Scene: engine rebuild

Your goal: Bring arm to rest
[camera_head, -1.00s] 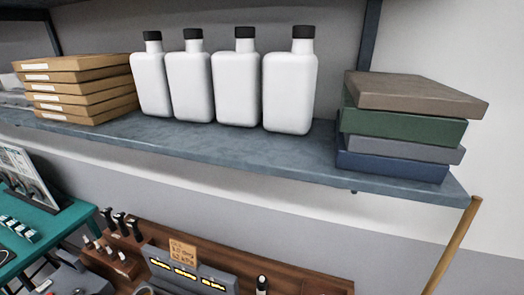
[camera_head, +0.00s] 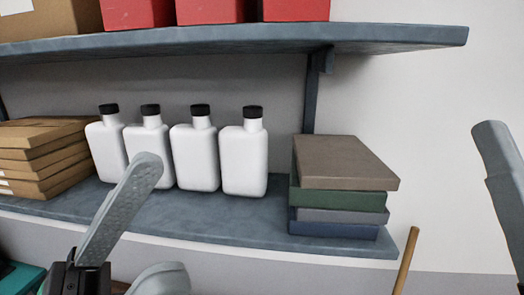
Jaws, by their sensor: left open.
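My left gripper (camera_head: 167,215) rises from the bottom left of the head view. Its two grey fingers are spread apart with nothing between them. The upper finger overlaps the lower part of the white bottles and the shelf edge in the picture; I cannot tell how far in front of them it is. A grey finger-like part of my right gripper (camera_head: 500,185) shows at the right edge, in front of the bare wall. Its other finger is out of view.
A blue-grey shelf (camera_head: 230,222) holds several white bottles (camera_head: 244,160), stacked brown boxes (camera_head: 40,150) and a stack of flat boxes (camera_head: 342,165). An upper shelf (camera_head: 200,43) carries red boxes (camera_head: 215,10). A wooden pole (camera_head: 406,260) stands at lower right.

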